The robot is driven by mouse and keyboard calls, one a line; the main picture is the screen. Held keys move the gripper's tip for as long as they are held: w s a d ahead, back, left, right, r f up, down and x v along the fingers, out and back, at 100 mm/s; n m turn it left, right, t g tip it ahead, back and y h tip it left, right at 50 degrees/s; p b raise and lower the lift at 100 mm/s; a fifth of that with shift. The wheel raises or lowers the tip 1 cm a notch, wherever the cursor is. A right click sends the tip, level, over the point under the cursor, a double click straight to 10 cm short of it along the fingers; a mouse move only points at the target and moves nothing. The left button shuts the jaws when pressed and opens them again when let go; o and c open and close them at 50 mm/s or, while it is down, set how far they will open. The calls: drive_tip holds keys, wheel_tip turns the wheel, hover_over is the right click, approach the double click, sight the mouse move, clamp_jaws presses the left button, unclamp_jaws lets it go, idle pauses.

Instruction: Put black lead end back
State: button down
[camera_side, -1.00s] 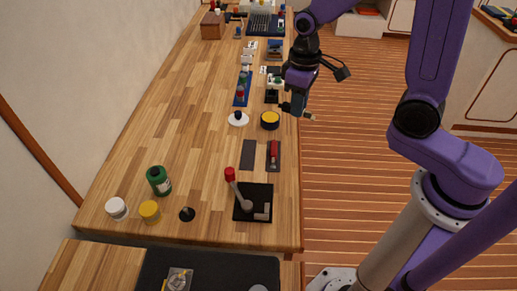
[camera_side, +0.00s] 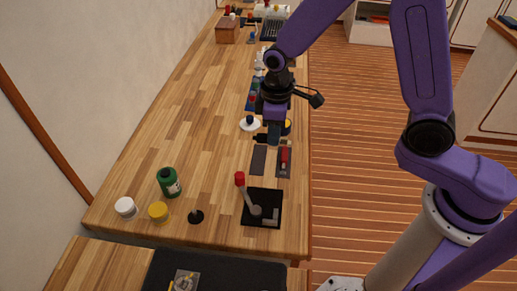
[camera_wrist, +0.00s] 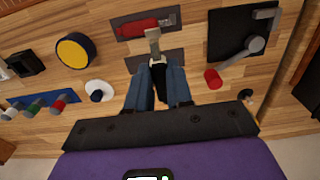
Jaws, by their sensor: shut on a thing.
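My gripper (camera_wrist: 158,88) is shut on the black lead end (camera_wrist: 156,62), whose pale metal tip (camera_wrist: 153,42) points away from the fingers in the wrist view. In the side view my gripper (camera_side: 272,143) hangs over the bench just behind two dark pads. The left, empty pad (camera_side: 258,161) also shows partly behind the held lead end in the wrist view (camera_wrist: 176,57). The red lead end (camera_side: 284,155) lies on the other pad and shows in the wrist view (camera_wrist: 145,27). The held lead end is hard to make out in the side view.
A black plate with a grey lever and red knob (camera_side: 240,179) stands in front of the pads. A white disc with a black knob (camera_wrist: 97,92) and a yellow-topped round (camera_wrist: 75,50) are close by.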

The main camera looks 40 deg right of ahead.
hover_over(258, 159)
wheel_tip(258, 159, down, 5)
drive_tip(key=shift+s+f, duration=0.15)
drive_tip(key=shift+f, duration=1.65)
drive_tip(key=shift+f, duration=0.1)
drive_tip(key=c, duration=1)
unclamp_jaws()
wheel_tip(258, 159, up, 12)
drive_tip(key=shift+r, duration=0.15)
